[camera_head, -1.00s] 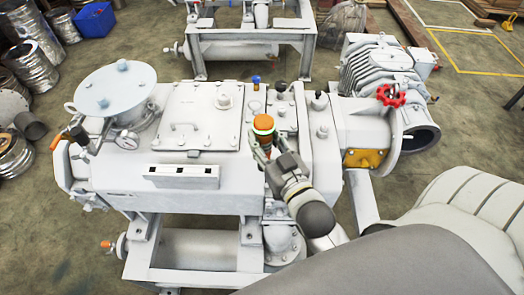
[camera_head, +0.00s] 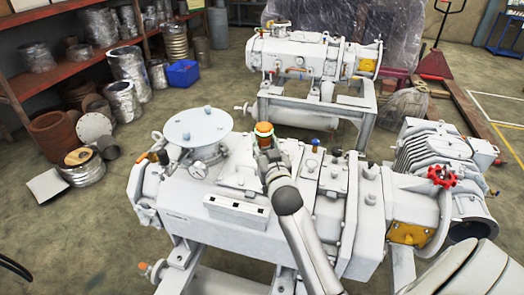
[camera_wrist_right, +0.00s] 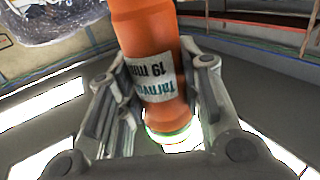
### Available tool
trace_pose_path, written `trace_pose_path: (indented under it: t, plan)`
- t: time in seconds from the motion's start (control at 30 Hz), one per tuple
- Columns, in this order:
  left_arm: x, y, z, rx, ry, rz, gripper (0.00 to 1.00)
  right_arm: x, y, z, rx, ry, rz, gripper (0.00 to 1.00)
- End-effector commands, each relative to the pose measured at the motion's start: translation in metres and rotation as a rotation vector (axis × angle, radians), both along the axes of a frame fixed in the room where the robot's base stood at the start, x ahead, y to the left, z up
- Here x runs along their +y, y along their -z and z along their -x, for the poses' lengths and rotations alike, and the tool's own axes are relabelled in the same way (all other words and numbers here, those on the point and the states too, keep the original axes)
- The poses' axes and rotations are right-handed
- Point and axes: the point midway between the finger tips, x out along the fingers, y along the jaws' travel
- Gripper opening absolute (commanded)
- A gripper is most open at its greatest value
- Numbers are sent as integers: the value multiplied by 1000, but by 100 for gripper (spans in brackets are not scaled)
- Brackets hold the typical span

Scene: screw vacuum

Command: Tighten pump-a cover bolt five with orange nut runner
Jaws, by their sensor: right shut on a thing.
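The orange nut runner (camera_head: 264,137) has a green band near its top and stands roughly upright above the near white pump (camera_head: 180,210). My right gripper (camera_head: 266,157) is shut around its body. In the right wrist view the nut runner (camera_wrist_right: 150,45) shows a white label, between the two fingers of my right gripper (camera_wrist_right: 158,100). The pump's square cover plate (camera_head: 239,170) lies under and beside the gripper, which hides part of it. Bolt five cannot be singled out, and the runner's lower end is hidden. My left gripper is not in view.
A round lid (camera_head: 198,125) stands up at the pump's left. A red handwheel (camera_head: 441,176) is at its right end. A second white pump (camera_head: 310,58) stands behind.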

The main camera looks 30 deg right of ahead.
Motion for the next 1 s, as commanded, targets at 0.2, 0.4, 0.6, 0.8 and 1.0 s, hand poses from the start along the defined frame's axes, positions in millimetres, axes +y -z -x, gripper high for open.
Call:
trace_pose_path:
  t: [0.2, 0.4, 0.6, 0.8, 1.0]
  plan:
    - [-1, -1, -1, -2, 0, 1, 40, 1, -3, 0, -6, -2, 2, 0]
    - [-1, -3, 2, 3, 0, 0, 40, 1, -2, 0, -5, -1, 2, 0]
    - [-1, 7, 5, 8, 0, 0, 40, 1, 11, 0, -6, -1, 1, 0]
    - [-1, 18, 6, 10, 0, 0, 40, 1, 27, 0, -5, -1, 1, 0]
    - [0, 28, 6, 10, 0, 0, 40, 1, 41, 0, -6, -1, 2, 0]
